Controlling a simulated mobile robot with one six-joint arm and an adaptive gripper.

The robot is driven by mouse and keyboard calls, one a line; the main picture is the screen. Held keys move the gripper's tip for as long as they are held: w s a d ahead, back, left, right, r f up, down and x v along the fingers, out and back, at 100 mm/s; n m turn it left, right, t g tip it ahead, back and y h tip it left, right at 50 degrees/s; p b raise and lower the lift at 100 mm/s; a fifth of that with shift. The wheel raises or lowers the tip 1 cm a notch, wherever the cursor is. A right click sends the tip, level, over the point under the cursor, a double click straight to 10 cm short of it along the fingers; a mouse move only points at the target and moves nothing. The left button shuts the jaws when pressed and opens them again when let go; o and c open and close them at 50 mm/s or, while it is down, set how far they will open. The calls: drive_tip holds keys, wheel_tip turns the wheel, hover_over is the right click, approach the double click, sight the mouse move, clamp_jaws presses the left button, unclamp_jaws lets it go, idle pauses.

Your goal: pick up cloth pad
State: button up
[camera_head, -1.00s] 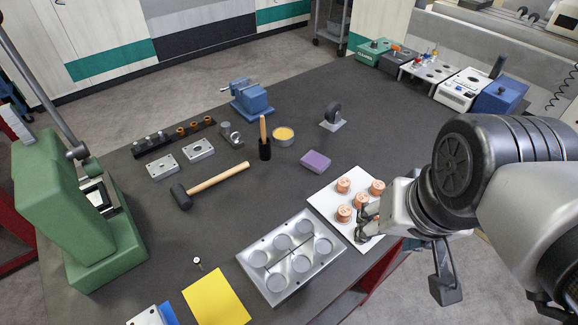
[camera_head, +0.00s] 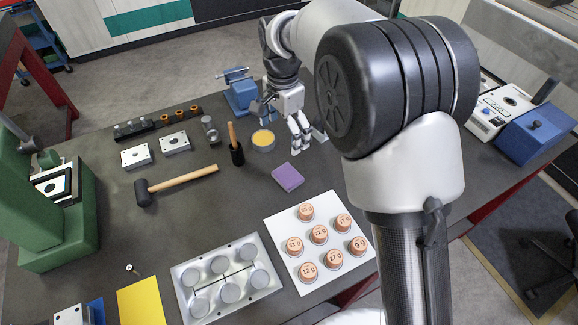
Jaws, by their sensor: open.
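The purple pad (camera_head: 288,177), which looks like the cloth pad, lies flat on the dark table near its middle, just above the white board. My gripper (camera_head: 303,142) is open and empty, with its fingers pointing down. In the picture it is above and slightly right of the pad, apart from it. The pad is in full view. My arm covers the area right of the gripper.
The white board (camera_head: 272,226) with several copper cylinders and the metal mould plate (camera_head: 188,305) lie below the pad. A yellow tin (camera_head: 263,140), an upright wooden-handled tool (camera_head: 236,153) and a mallet (camera_head: 180,184) are to its left. A blue vise (camera_head: 240,97) stands farther back.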

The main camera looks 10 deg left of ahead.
drive_tip(key=b, duration=0.3)
hover_over(287, 176)
drive_tip(key=f, duration=1.1)
drive_tip(key=shift+w+a+f, duration=0.15)
drive_tip(key=shift+w+a, duration=0.05)
drive_tip(key=shift+w, duration=0.05)
drive_tip(key=f+b, duration=0.1)
drive_tip(key=f, duration=0.1)
drive_tip(key=f+b, duration=0.1)
drive_tip(key=f, duration=0.2)
drive_tip(key=shift+s+d+f+b, duration=0.15)
drive_tip(key=shift+s+b, duration=0.05)
drive_tip(key=shift+b, duration=0.2)
drive_tip(key=shift+c, duration=0.6)
drive_tip(key=c, duration=0.9)
